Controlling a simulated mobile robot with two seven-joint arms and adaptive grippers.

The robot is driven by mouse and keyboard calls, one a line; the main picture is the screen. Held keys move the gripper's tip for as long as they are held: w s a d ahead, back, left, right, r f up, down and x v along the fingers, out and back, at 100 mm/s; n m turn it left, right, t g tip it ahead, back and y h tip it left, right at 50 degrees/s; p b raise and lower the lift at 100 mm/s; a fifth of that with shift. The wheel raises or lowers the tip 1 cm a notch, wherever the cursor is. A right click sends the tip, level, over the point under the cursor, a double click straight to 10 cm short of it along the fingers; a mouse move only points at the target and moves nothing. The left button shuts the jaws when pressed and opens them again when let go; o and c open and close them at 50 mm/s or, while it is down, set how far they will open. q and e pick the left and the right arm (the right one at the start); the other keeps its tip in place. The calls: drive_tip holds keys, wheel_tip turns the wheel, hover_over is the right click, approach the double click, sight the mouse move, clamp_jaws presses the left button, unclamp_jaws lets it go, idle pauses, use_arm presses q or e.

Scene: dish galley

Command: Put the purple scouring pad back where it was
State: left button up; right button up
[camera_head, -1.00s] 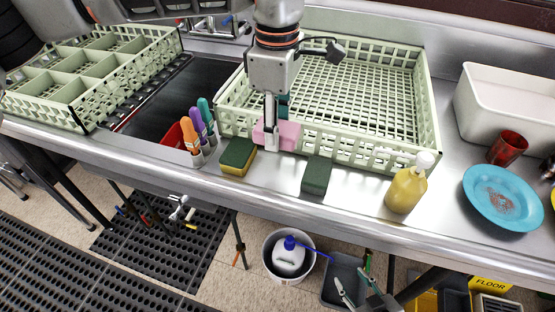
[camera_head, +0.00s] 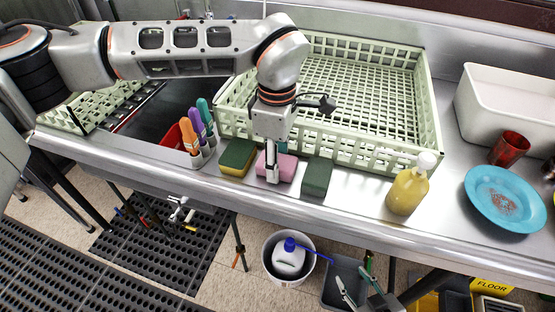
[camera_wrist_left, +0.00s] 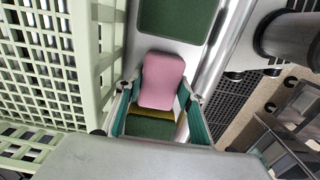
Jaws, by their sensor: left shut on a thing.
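The scouring pad (camera_head: 285,166) looks pink and lies level at the counter's front strip, between a green-and-yellow sponge on its left and a dark green pad on its right. I cannot tell whether it touches the steel. My left gripper (camera_head: 272,176) points down and is shut on the pink pad. In the left wrist view the pad (camera_wrist_left: 162,80) sits between the two teal-padded fingers (camera_wrist_left: 157,108). My right gripper (camera_head: 354,277) is low at the bottom of the head view, in front of the counter, with its fingers apart and empty.
The green-and-yellow sponge (camera_head: 238,156) and dark green pad (camera_head: 316,177) flank the pink pad closely. A pale green rack (camera_head: 350,150) stands behind.

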use_arm(q)
drive_tip(key=shift+f, duration=0.1)
drive_tip(key=o, duration=0.8)
wheel_tip(320, 180, up, 12)
drive_tip(key=shift+r+p, duration=0.15)
drive_tip(key=shift+p, duration=0.2)
